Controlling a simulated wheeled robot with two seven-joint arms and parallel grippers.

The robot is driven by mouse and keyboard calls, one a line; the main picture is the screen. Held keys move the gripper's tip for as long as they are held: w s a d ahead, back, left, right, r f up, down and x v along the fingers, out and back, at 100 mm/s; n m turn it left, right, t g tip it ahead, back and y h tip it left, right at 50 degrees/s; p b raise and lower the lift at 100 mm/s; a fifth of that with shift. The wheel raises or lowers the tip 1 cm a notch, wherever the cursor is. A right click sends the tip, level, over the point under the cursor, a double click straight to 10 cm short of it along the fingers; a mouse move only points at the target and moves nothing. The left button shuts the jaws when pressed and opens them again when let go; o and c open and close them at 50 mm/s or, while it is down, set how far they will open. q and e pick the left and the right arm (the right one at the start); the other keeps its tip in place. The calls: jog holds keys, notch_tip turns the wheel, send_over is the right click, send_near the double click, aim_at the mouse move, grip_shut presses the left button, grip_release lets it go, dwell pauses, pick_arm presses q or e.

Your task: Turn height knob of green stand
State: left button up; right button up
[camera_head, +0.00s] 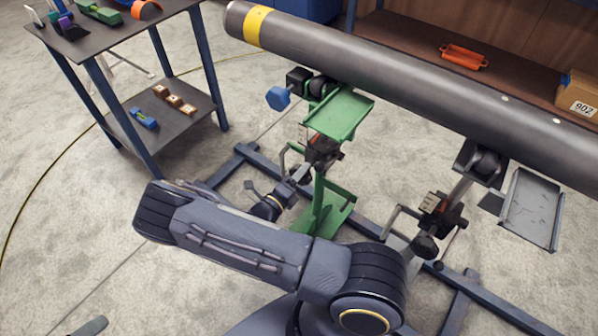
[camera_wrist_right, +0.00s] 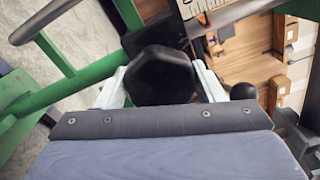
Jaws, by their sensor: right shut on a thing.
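The green stand (camera_head: 340,115) stands under the left part of the dark grey pipe (camera_head: 400,72). Its green tray, post and foot show in the head view. My right gripper (camera_head: 298,176) reaches the stand's middle from the left, below the tray. In the right wrist view a black height knob (camera_wrist_right: 160,76) sits between the two pale fingertips, and the right gripper (camera_wrist_right: 162,88) is shut on it. The fingers are small and partly hidden by the wrist in the head view. My left gripper is not in view.
A grey stand (camera_head: 484,160) with its own black knob (camera_head: 425,247) holds the pipe further right. Blue floor rails (camera_head: 225,170) run beneath. A dark side table (camera_head: 150,110) with small parts stands at upper left. An orange part (camera_head: 463,57) lies on the rear shelf.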

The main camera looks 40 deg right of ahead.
jog(key=n+p, duration=0.1)
jog(key=n, duration=0.3)
jog(key=shift+n, duration=0.3)
jog(key=shift+f+n+p, duration=0.1)
jog(key=shift+n+p, duration=0.25)
jog(key=shift+n, duration=2.25)
jog(key=o, duration=1)
jog(key=v, duration=0.8)
jog(key=shift+d, duration=0.1)
